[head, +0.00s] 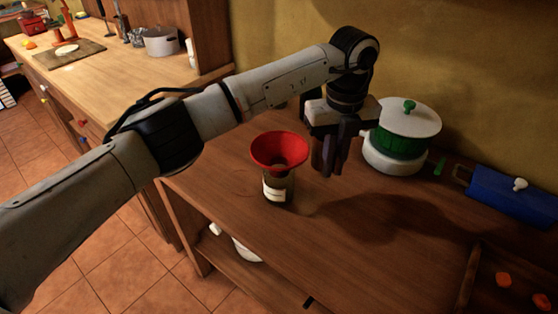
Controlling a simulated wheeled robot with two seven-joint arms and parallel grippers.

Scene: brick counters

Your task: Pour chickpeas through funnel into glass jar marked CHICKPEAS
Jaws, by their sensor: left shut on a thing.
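A red funnel (279,149) sits in the mouth of a dark glass jar (284,187) on the brown wooden counter. The jar stands upright and has a white label, whose writing is too small to read. My left gripper (329,168) is just right of the funnel, fingers pointing down and apart from it. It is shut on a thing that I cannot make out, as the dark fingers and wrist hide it. No chickpeas can be made out. My right gripper is not in view.
Right of my left gripper stand a white and green lidded pot (402,138) and a blue lidded dish (510,197). Orange pieces (503,279) lie at the lower right. The counter (370,255) is clear in front. Another counter with a grey pot (161,42) is at upper left.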

